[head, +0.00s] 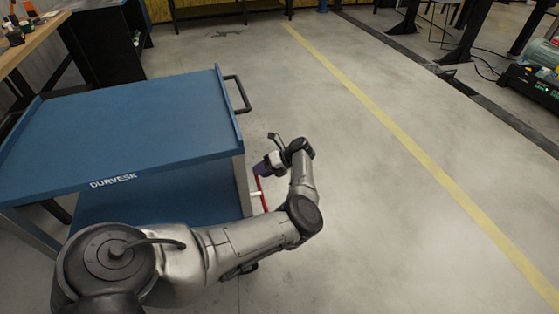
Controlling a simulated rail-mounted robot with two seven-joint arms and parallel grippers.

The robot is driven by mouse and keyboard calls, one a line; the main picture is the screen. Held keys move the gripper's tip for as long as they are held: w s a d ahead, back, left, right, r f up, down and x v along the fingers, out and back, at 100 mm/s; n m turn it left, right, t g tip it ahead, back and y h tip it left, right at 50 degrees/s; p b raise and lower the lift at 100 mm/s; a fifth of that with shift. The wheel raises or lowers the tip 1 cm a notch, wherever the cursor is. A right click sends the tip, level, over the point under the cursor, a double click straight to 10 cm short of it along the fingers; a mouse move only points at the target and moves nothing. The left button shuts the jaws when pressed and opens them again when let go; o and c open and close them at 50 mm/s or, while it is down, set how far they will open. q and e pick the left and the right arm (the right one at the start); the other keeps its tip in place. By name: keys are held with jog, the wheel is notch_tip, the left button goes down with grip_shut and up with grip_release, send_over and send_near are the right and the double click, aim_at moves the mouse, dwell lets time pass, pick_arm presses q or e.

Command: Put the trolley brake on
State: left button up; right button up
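The blue trolley (120,130), lettered DURVESK, stands at the left, with a black handle (240,93) at its right end. A thin red bar (263,196) with a white part beside it shows low at the trolley's right end; it looks like the brake lever, but it is small and partly hidden. My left arm reaches across in front of the trolley, and my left gripper (262,170) is beside the trolley's right end, just above the red bar. I cannot tell whether it touches the bar or whether its fingers are open. My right gripper is out of view.
A wooden workbench (32,42) and a dark cabinet (100,45) stand behind the trolley at upper left. The floor to the right is clear, crossed by a yellow line (400,138). A pump skid (535,85) stands at far upper right.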

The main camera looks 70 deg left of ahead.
pick_arm(q)
jog(key=v, duration=1)
jog(key=shift+w+p, duration=0.3)
jog(key=shift+w, duration=0.05)
jog(key=shift+r, duration=0.15)
